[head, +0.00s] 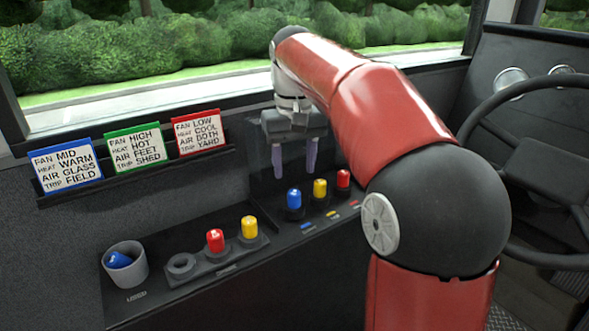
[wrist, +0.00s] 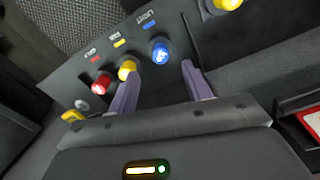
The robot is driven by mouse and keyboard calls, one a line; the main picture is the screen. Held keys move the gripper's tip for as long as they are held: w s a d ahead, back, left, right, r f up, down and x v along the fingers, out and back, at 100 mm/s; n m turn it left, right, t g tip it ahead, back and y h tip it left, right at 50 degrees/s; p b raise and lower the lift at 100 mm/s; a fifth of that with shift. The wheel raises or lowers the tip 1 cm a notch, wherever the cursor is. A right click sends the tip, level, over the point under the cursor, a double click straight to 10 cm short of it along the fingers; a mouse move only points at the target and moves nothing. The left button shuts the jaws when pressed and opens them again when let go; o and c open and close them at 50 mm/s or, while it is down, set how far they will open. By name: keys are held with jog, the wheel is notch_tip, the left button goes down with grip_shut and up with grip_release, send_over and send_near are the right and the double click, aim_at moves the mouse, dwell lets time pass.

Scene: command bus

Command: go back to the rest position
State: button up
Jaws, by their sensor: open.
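My gripper (head: 294,168) is open and empty, with its two purple fingers pointing down above the right-hand panel. In the head view it hangs just behind and above a blue knob (head: 294,199), a yellow knob (head: 320,188) and a red knob (head: 343,180). In the wrist view the open gripper (wrist: 160,82) shows with the blue knob (wrist: 160,52), yellow knob (wrist: 127,70) and red knob (wrist: 102,84) beyond its fingertips. I see no knob between the fingers.
A grey cup (head: 126,270) holds a blue knob (head: 119,260). Beside it are an empty socket (head: 181,264), a red knob (head: 215,240) and a yellow knob (head: 249,227). Three cards stand on a rack (head: 100,180). A steering wheel (head: 500,200) is at right.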

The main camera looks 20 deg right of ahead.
jog(key=shift+s+a, duration=0.1)
jog(key=shift+s, duration=0.25)
jog(key=s+f+t, duration=0.2)
jog(key=s+f, duration=0.4)
jog(key=s, duration=0.4)
jog(key=s+f+t, duration=0.3)
jog(key=s+f, duration=0.3)
jog(key=s, duration=0.5)
jog(key=shift+s+f+m+t, duration=0.15)
jog(key=shift+f+m+t, duration=0.05)
jog(key=shift+m+t, duration=0.1)
